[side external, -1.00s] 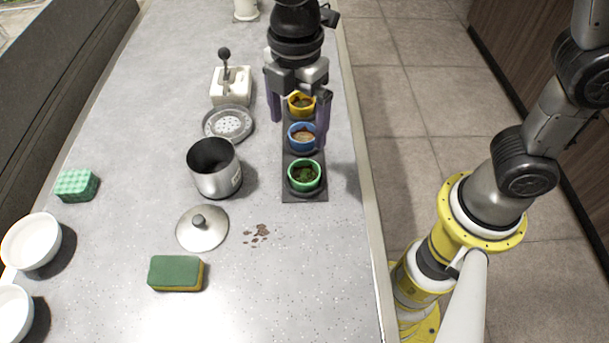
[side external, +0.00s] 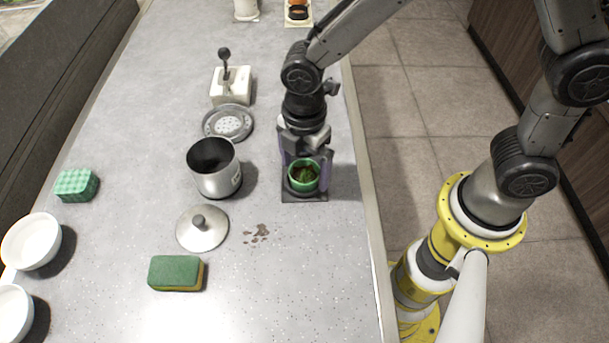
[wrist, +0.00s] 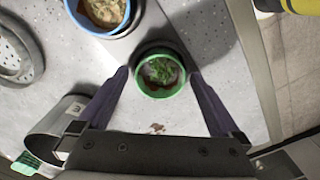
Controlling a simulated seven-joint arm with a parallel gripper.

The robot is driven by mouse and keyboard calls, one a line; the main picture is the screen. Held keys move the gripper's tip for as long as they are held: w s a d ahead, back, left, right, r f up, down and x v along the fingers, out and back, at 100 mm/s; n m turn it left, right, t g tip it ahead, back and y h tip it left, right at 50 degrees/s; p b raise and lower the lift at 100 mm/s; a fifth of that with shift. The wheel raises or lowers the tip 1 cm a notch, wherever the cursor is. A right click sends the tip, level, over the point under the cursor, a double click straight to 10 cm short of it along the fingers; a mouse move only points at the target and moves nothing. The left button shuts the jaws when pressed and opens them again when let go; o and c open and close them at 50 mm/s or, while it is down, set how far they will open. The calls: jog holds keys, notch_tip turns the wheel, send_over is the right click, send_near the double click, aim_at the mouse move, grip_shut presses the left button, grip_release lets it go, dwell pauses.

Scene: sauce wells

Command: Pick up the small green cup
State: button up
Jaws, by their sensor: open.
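The small green cup (side external: 304,188) holds dark sauce with green leaves. It stands upright at the near end of a dark tray (side external: 304,199). My gripper (side external: 305,168) is open at this cup, with a purple finger on either side in the picture. In the wrist view, the green cup (wrist: 160,92) lies between the tips of my open gripper (wrist: 158,74), and nothing is clamped. I cannot tell whether the fingers touch the cup or how high they are above the tray.
A blue cup (wrist: 122,31) shows in the wrist view; my arm hides it in the side view. A metal pot (side external: 214,181), its lid (side external: 202,237), a perforated disc (side external: 229,124) and a green-yellow sponge (side external: 176,273) lie to the left.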

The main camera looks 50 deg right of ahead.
jog(key=shift+f, duration=0.1)
jog(key=shift+c, duration=0.3)
jog(key=c, duration=1.3)
jog(key=shift+o, duration=0.2)
jog(key=shift+r, duration=0.75)
jog(key=s+d+r, duration=0.7)
jog(key=s+r, duration=0.4)
jog(key=s, duration=0.1)
jog(key=shift+d+r, duration=0.2)
jog(key=shift+r, duration=0.1)
